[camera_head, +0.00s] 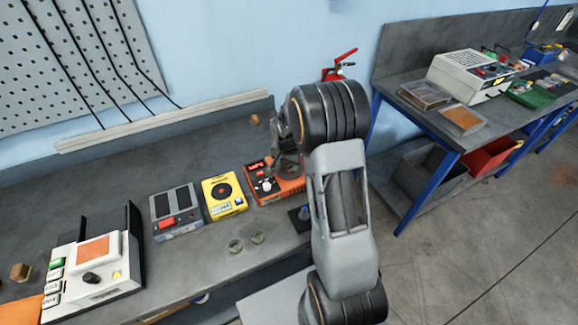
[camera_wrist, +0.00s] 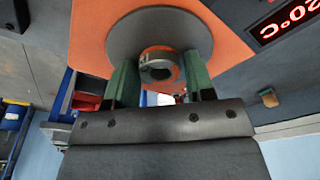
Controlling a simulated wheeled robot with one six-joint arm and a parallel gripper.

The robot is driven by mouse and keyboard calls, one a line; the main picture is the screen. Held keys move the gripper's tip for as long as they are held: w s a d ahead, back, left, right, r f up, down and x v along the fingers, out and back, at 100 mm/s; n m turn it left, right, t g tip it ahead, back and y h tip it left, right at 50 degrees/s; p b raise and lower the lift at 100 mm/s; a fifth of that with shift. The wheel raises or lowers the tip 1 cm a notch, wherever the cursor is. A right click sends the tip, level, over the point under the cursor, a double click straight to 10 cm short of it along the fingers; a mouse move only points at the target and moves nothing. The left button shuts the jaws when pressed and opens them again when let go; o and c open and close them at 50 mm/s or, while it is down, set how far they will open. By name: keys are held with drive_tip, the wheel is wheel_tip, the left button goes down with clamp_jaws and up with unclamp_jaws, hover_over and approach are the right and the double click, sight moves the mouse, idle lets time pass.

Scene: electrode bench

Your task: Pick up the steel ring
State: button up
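A small steel ring (camera_wrist: 160,66) shows in the wrist view between the green-padded fingers of my gripper (camera_wrist: 161,72), in front of a round grey plate (camera_wrist: 125,40) on an orange-red heater (camera_wrist: 88,35). The finger pads stand at either side of the ring, very close to it. I cannot tell whether they touch it or whether it rests on something. In the head view my gripper (camera_head: 289,158) points down over the orange-red heater (camera_head: 263,184), and that ring is hidden. Two more ring-like pieces lie on the bench, one left (camera_head: 236,246) and one right (camera_head: 257,238).
A yellow device (camera_head: 222,196) and a grey device with a red button (camera_head: 174,208) stand left of the heater. A white instrument (camera_head: 95,270) is at the front left. A small dark block (camera_head: 300,216) sits near the bench edge. Bare bench lies behind the devices.

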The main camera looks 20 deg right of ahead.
drive_tip(key=c, duration=0.7)
drive_tip(key=shift+r, duration=0.15)
